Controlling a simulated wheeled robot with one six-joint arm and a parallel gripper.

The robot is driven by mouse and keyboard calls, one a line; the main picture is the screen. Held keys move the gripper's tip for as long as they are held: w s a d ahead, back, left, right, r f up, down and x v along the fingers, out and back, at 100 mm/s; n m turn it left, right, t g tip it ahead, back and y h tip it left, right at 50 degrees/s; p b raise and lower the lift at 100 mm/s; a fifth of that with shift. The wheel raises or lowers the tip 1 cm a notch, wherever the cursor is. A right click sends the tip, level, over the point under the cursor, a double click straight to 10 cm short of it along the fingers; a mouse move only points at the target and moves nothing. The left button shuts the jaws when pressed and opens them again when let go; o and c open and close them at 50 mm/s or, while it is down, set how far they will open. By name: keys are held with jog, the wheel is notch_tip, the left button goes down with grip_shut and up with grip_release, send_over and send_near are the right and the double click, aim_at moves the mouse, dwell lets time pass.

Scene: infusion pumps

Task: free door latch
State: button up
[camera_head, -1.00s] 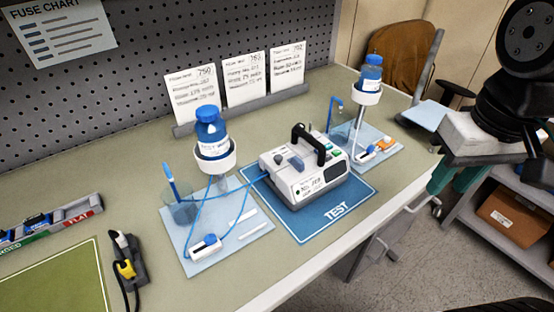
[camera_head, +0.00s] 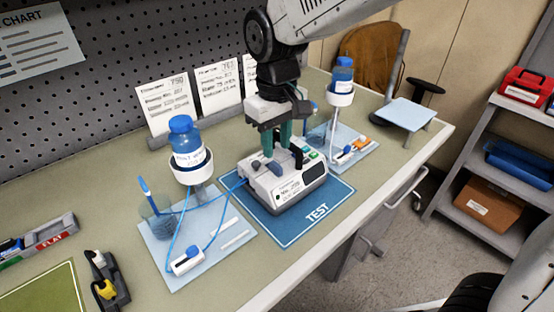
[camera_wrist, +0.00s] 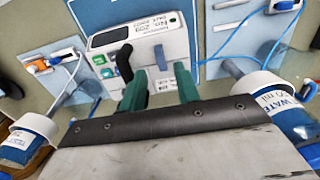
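The infusion pump (camera_head: 288,197) is a white box with a dark handle, standing on the blue TEST mat (camera_head: 318,213). My gripper (camera_head: 276,145) points down just above the pump's top. In the wrist view my gripper (camera_wrist: 160,70) has its two green fingers apart. A small grey lever (camera_wrist: 160,57), which looks like the door latch, shows in the gap between them; I cannot tell whether they touch it. The black handle (camera_wrist: 123,66) stands beside the left finger. My gripper partly hides the pump's top in the head view.
A stand with a blue bottle (camera_head: 185,142) and tubing is at left of the pump; another bottle stand (camera_head: 341,85) is behind right. White cards (camera_head: 168,103) stand at the back. A grey shelf with a red box (camera_head: 527,85) is at right.

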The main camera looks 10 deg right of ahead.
aim_at(277, 165)
notch_tip(277, 165, down, 5)
jog(key=shift+f, duration=0.2)
grip_shut()
